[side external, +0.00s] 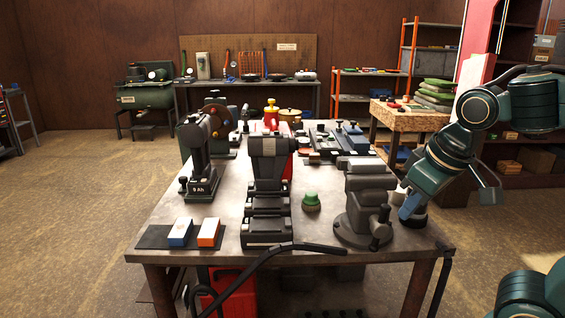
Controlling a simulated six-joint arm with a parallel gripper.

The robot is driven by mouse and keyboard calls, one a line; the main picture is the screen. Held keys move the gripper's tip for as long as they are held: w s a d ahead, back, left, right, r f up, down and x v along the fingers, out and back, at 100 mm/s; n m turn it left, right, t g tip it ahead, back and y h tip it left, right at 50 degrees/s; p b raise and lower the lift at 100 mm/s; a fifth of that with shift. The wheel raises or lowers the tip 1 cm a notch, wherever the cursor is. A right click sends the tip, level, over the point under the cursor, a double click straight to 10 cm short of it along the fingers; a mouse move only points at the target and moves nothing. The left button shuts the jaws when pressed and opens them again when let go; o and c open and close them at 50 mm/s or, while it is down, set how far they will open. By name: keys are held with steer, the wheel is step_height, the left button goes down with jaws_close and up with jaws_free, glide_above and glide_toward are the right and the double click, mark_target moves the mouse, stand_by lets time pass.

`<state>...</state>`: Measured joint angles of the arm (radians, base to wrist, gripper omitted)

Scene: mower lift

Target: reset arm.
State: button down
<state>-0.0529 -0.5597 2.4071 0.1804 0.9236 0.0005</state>
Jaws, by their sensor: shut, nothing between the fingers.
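My dark teal arm comes in from the right side of the side external view. My gripper (410,207) is shut and points down near the right edge of the metal workbench (330,226). It is just right of the grey bench vise (361,208), close to a small round dark-and-grey object (414,219). I cannot tell whether it touches that object. The fingertips are small and partly hard to make out.
On the bench stand a black stepped device (268,190), a green knob (311,201), a battery drill (199,158), and blue (180,232) and orange (209,232) blocks on a dark mat. A black cable (285,249) crosses the front edge. Open floor lies left.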

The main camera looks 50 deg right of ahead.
steer(key=s+a, duration=0.1)
steer(key=s+a+n+t+y, duration=0.1)
steer(key=s, duration=0.1)
steer(key=shift+a, duration=0.1)
